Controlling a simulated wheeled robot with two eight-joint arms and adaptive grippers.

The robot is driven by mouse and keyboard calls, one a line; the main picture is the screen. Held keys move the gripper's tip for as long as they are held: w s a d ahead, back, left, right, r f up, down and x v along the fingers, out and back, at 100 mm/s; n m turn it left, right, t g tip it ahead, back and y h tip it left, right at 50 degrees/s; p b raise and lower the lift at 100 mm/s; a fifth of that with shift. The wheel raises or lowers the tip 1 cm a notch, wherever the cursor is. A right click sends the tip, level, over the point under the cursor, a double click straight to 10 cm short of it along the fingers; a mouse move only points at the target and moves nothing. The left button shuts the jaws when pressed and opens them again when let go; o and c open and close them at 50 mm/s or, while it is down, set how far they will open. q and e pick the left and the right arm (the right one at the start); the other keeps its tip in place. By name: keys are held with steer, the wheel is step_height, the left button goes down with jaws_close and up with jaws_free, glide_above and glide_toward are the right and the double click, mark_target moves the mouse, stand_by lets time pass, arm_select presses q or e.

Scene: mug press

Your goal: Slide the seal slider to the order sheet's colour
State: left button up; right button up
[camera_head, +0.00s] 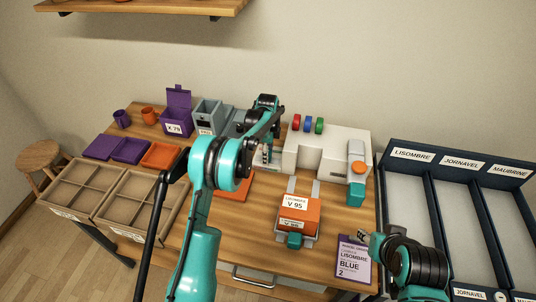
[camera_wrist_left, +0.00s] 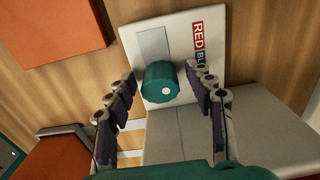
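The seal slider's teal knob (camera_wrist_left: 163,84) stands on a white plate (camera_wrist_left: 202,72) with a grey strip beside it and a red label reading RED. A blue label is partly covered by my finger. My left gripper (camera_wrist_left: 160,76) is open, with one finger on each side of the knob; I see no grip on it. In the head view my left gripper (camera_head: 266,153) is at the left end of the white press (camera_head: 335,143), and the slider is mostly hidden. The purple order sheet (camera_head: 352,264) reads LISOMBRE, BLUE, 2. My right gripper (camera_head: 372,241) is by its top right corner; its opening is unclear.
Red (camera_head: 297,122), blue (camera_head: 308,124) and green (camera_head: 320,125) pieces are on the press. An orange box (camera_head: 299,215) marked V 95 stands in front. Brown divided trays (camera_head: 83,193) are at left, a dark-blue rack (camera_head: 411,167) at right. Bare wood lies left of the orange box.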

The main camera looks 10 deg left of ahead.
arm_select(q)
step_height(320, 180, up, 12)
stand_by(0.6)
steer(key=s+r+n+t, duration=0.3)
steer(key=s+r+n, duration=0.5)
steer(key=s+r, duration=0.6)
steer(key=s+f+n+t, duration=0.2)
steer(key=s+f+n, duration=0.2)
steer(key=s, duration=0.7)
steer(key=s+f+n+t, duration=0.2)
steer(key=s+f+n, duration=0.2)
steer(key=s, duration=0.7)
steer(key=shift+f+n, duration=0.15)
steer(key=shift+n, duration=0.85)
